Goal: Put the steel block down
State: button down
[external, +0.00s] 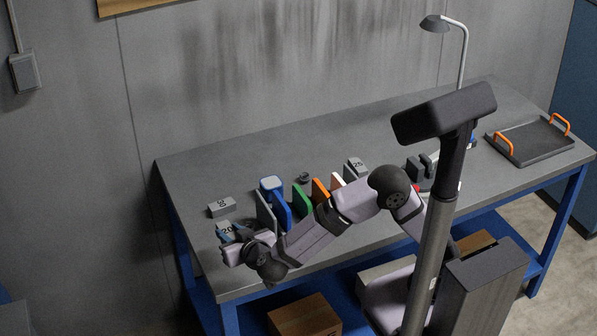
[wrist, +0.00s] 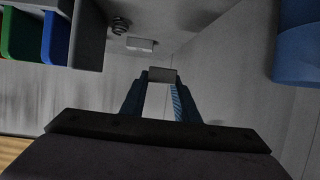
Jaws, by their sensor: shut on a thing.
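The steel block marked 20 (external: 228,230) is between the jaws of my gripper (external: 231,236) at the near left end of the grey bench. In the wrist view my gripper (wrist: 160,100) has its two dark blue fingers shut on the block, whose grey end (wrist: 162,75) shows at the fingertips. The jaws and my wrist hide part of the block in the external view. I cannot tell whether its underside touches the bench.
A grey block marked 50 (external: 221,208) lies just behind. Upright coloured plates, with a blue one (external: 281,211) and a green one (external: 302,203), stand to the right. A block marked 25 (external: 357,167) and a tray with orange handles (external: 530,142) are farther right. The back left bench is clear.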

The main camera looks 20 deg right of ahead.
jog(key=w+d+r+n+y+b, duration=0.1)
jog(key=w+n+y+b, duration=0.1)
jog(key=w, duration=0.9)
jog(key=w+d+n+y+b, duration=0.1)
jog(key=w+b, duration=0.1)
jog(key=w, duration=1)
jog(key=n+g+y+b, duration=0.4)
jog(key=n+y, duration=0.1)
send_over(273, 168)
jog(key=shift+a+f, duration=0.1)
jog(key=shift+f, duration=5.15)
jog(key=shift+s, duration=0.1)
